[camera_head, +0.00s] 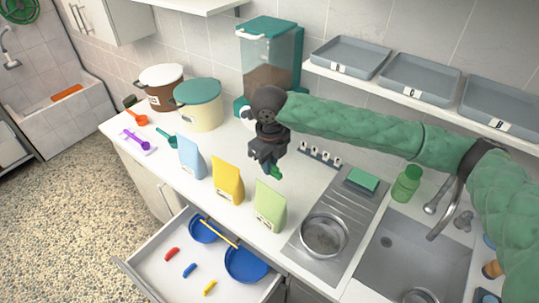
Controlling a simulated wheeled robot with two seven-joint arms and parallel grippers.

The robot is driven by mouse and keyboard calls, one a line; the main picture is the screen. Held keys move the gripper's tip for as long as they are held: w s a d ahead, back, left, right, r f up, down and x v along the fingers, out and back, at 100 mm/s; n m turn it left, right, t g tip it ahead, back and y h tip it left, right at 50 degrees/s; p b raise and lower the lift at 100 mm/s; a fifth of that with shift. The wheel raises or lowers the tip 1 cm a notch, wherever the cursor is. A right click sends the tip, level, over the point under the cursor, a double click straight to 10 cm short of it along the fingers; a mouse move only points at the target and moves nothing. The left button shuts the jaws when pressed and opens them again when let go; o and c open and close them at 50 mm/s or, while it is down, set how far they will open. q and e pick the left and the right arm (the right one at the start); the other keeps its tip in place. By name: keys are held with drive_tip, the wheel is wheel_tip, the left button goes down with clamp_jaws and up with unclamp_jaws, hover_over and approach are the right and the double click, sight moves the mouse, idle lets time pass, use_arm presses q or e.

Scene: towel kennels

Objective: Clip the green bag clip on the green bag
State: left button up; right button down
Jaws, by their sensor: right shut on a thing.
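My right gripper (272,168) hangs above and behind the green bag, pointing down. It is shut on the green bag clip (276,172), a small green piece showing below its fingers. The clip appears apart from the bag's top edge. My left gripper is not in the picture.
A yellow bag (228,180) and a blue bag (191,157) stand left of the green bag. The open drawer (165,274) holds blue bowls (246,265) and red, blue and yellow clips. A steel pot (324,234) stands to the right.

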drive_tip(key=shift+r, duration=0.1)
drive_tip(key=shift+w+a+f+b, duration=0.15)
drive_tip(key=shift+f+b, duration=0.5)
drive_tip(key=shift+f, duration=0.65)
drive_tip(key=shift+f+b, duration=0.9)
drive_tip(key=shift+f, duration=1.2)
drive_tip(key=shift+f, duration=1.1)
idle(1.6)
